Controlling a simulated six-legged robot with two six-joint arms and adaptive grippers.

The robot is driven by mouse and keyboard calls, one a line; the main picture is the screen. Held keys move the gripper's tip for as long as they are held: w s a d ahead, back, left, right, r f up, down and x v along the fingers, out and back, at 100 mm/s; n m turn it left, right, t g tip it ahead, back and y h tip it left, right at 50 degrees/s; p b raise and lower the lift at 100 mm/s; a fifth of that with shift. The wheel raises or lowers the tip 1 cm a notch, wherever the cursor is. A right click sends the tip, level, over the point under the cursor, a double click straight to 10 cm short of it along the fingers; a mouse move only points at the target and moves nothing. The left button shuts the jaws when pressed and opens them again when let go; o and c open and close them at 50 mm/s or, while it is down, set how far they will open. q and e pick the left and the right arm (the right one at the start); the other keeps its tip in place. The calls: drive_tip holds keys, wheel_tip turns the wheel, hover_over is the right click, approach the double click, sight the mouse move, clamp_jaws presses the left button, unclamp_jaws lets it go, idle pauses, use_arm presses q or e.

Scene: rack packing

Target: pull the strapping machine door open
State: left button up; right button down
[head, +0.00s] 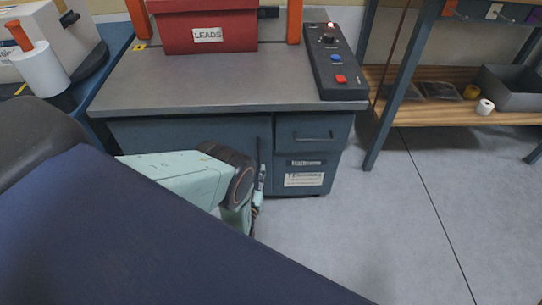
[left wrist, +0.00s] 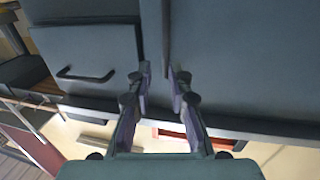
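The strapping machine (head: 215,88) is a dark blue cabinet with a grey top. Its door (head: 190,131) is the wide panel left of the drawer and looks closed; the left wrist view also shows the door (left wrist: 245,60). My left gripper (head: 257,192) is low in front of the door's right edge. In the left wrist view the fingers of the left gripper (left wrist: 160,72) are apart, either side of a narrow vertical strip (left wrist: 154,32) between door and drawer. I cannot tell whether they touch it. My right gripper is not in view.
A drawer with a bar handle (head: 314,137) is right of the door. A control panel (head: 335,62) and a red LEADS box (head: 208,34) stand on top. A wooden shelf rack (head: 440,112) is at right. Grey floor (head: 380,240) is clear before it.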

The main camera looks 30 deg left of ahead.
sight(258, 155)
use_arm(q)
drive_tip(key=b+x, duration=0.1)
drive_tip(key=x, duration=0.2)
drive_tip(key=a+b+x, duration=0.1)
drive_tip(key=x, duration=0.2)
drive_tip(key=shift+s+r+b, duration=0.1)
drive_tip(key=shift+b, duration=0.25)
drive_tip(key=shift+w+a, duration=0.25)
drive_tip(key=shift+w, duration=0.5)
drive_tip(key=shift+r, duration=0.1)
clamp_jaws()
